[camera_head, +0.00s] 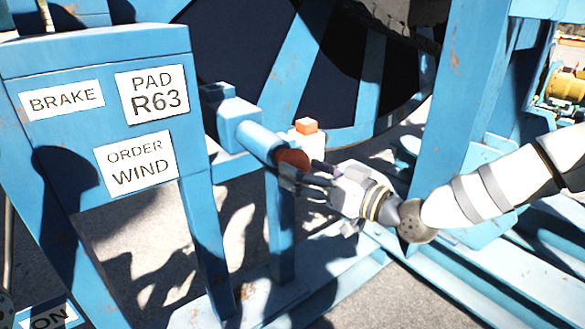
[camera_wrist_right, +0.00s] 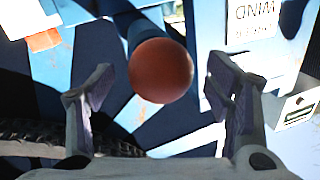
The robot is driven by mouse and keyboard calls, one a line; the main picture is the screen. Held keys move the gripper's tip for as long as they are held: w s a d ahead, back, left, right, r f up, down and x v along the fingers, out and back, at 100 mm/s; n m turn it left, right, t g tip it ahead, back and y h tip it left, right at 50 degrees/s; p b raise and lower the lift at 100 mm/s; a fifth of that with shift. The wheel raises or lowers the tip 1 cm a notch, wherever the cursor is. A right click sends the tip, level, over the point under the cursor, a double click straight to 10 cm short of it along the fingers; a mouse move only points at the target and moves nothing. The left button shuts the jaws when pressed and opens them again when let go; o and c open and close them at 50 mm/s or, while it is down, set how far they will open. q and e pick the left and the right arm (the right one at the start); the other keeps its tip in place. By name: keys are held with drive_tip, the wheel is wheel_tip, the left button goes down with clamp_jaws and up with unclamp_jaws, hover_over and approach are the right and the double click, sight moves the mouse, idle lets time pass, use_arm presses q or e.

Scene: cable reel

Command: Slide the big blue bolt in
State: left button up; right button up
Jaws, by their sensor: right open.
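The big blue bolt (camera_head: 258,142) sticks out of a blue block on the frame, pointing toward the right arm. It has a red-orange end (camera_head: 293,158). In the right wrist view the round red end (camera_wrist_right: 160,70) sits between the two spread fingers, with gaps on both sides, and part of the blue shaft (camera_wrist_right: 143,32) shows behind it. My right gripper (camera_head: 292,174) is open at the bolt's end, and its fingers partly cover that end in the head view.
A blue panel (camera_head: 80,60) with BRAKE, PAD R63 and ORDER WIND labels stands at the left. A white box with an orange top (camera_head: 307,127) is just behind the bolt's end. The large dark reel (camera_head: 240,50) fills the back. Blue rails (camera_head: 430,265) run along the ground.

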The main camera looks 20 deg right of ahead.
sight(275, 156)
drive_tip(key=shift+x, duration=1.3)
drive_tip(key=c, duration=1.7)
drive_tip(key=b+x, duration=0.1)
drive_tip(key=x, duration=0.1)
drive_tip(key=b+x, duration=0.1)
drive_tip(key=x, duration=0.1)
drive_tip(key=d+b+x, duration=0.1)
drive_tip(key=x, duration=0.2)
drive_tip(key=shift+w+f, duration=0.35)
drive_tip(key=shift+w, duration=0.1)
drive_tip(key=shift+o, duration=0.2)
drive_tip(key=w, duration=0.2)
drive_tip(key=w+a+b, duration=0.1)
drive_tip(key=shift+w+a+r, duration=0.1)
drive_tip(key=shift+w+r, duration=0.1)
drive_tip(key=shift+r, duration=0.2)
use_arm(q)
drive_tip(key=shift+g, duration=0.8)
drive_tip(key=x, duration=0.5)
drive_tip(key=shift+a, duration=0.3)
use_arm(e)
drive_tip(key=shift+r, duration=0.2)
drive_tip(key=o, duration=1.7)
drive_tip(key=shift+c, duration=0.2)
